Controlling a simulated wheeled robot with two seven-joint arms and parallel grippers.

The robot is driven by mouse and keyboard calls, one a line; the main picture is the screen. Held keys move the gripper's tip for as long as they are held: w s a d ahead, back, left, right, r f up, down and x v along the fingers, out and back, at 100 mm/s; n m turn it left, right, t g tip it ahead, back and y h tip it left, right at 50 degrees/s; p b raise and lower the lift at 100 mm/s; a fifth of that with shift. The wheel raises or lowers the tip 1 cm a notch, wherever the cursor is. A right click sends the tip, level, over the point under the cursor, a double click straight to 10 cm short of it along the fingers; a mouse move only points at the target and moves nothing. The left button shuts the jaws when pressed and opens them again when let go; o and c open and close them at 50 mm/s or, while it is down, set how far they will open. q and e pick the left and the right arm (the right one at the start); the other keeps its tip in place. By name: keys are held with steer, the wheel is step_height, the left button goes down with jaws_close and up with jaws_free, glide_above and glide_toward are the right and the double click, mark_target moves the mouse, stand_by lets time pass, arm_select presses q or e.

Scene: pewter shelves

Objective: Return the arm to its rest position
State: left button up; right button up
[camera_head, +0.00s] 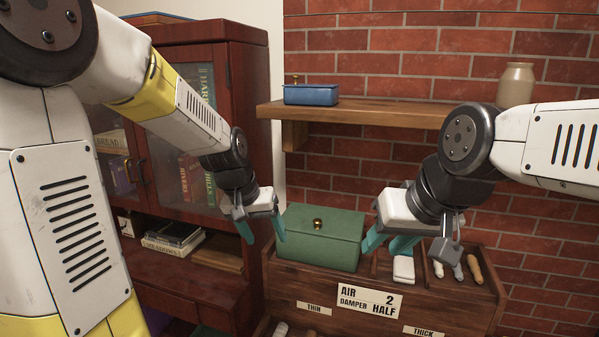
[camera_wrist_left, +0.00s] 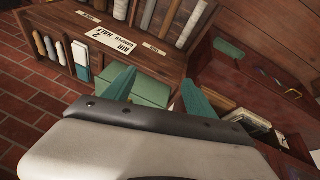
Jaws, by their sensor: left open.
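My left gripper (camera_head: 262,230) is open and empty in the head view, in front of the dark red cabinet and just left of the green box. Its two teal fingers are spread apart in the left wrist view (camera_wrist_left: 155,92), with the green box beyond them. My right gripper (camera_head: 388,243) is above the right part of the wooden rack, beside the green box. Its teal fingers point down near a white object, and I cannot tell whether they are apart or holding anything.
The green box (camera_head: 322,238) with a brass knob sits on the wooden rack (camera_head: 340,322). A blue box (camera_head: 311,95) and a beige jar (camera_head: 515,85) stand on the wall shelf (camera_head: 390,113). The glass-door cabinet (camera_head: 215,50) with books is at left.

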arm_select(q)
steer(key=s+a+r+t, duration=0.1)
steer(key=s+a+r, duration=0.2)
steer(key=s, duration=0.5)
steer(key=s+a+r+t, duration=0.1)
steer(key=s+a+r, duration=0.2)
steer(key=s+r, duration=0.3)
steer(key=s, duration=0.3)
steer(key=shift+r+n+t, duration=0.2)
steer(key=shift+n+t, duration=0.1)
steer(key=shift+n, duration=0.1)
steer(key=shift+s, duration=0.1)
steer(key=shift+c, duration=0.5)
